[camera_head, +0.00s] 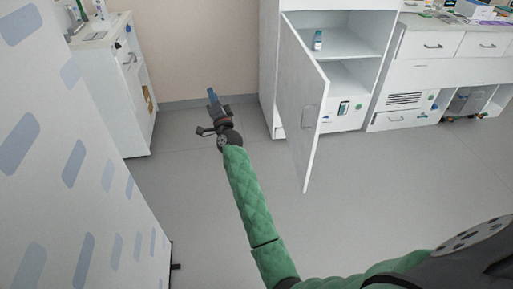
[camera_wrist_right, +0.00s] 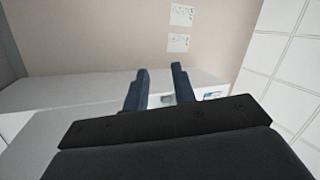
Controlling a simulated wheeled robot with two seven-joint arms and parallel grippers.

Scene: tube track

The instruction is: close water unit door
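The white cabinet (camera_head: 268,45) stands against the back wall in the head view, and I take it as the water unit. Its white door (camera_head: 302,110) stands wide open, swung out toward me, with a recessed handle (camera_head: 308,116) on the face I see. My right gripper (camera_head: 213,97) is left of the door, well apart from it, above the floor and pointing at the back wall. In the right wrist view its two blue fingers (camera_wrist_right: 160,85) are apart with nothing held between them. My left gripper is not in view.
A small bottle (camera_head: 317,41) stands on the cabinet's shelf. Drawer units (camera_head: 428,47) stand to the right. A white sink cabinet (camera_head: 112,90) is at the back left, and a patterned panel (camera_head: 60,150) fills the left. The floor (camera_head: 370,185) before the door is clear.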

